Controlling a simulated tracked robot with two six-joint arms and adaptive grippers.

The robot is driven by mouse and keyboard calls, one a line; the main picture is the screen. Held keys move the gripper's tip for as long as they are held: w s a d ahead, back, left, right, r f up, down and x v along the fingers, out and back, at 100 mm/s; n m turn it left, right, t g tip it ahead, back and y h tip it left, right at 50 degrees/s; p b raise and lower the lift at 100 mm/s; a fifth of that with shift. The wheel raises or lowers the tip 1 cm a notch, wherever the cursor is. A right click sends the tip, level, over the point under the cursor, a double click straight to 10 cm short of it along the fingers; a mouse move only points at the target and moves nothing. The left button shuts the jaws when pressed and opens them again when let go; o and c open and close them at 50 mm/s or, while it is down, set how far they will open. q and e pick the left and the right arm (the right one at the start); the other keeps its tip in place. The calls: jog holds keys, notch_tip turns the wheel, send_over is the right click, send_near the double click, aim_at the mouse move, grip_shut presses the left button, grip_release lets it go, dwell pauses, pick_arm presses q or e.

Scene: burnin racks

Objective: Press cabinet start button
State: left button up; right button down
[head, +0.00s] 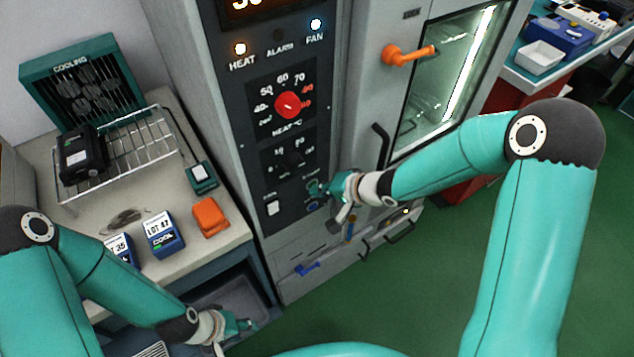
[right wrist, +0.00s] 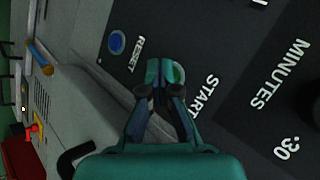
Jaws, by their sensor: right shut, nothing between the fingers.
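The cabinet's dark control panel (head: 262,150) stands in the middle of the head view. My right gripper (head: 316,188) is at the panel's lower right; in the right wrist view its closed fingertips (right wrist: 165,70) are at the start button (right wrist: 179,73), beside the START label. Only part of the button's green rim shows past the fingers, and I cannot tell whether they touch it or whether it is pressed in. The blue reset button (right wrist: 116,42) is uncovered beside it. My left gripper (head: 240,325) is low at the front left, away from the panel; its fingers are too small to read.
A red heat dial (head: 288,105) and lit HEAT and FAN lamps sit higher on the panel. The cabinet's glass door has an orange handle (head: 405,55). A bench at left holds a wire rack (head: 150,145), a cooling unit (head: 85,90) and an orange block (head: 210,217).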

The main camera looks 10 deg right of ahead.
jog(key=shift+s, duration=0.15)
jog(key=shift+s+d, duration=0.3)
jog(key=shift+s, duration=0.35)
jog(key=s, duration=0.1)
jog(key=s+d, duration=0.1)
jog(key=s, duration=0.2)
jog(key=shift+s+d, duration=0.3)
jog(key=shift+s, duration=0.05)
dwell(0.9)
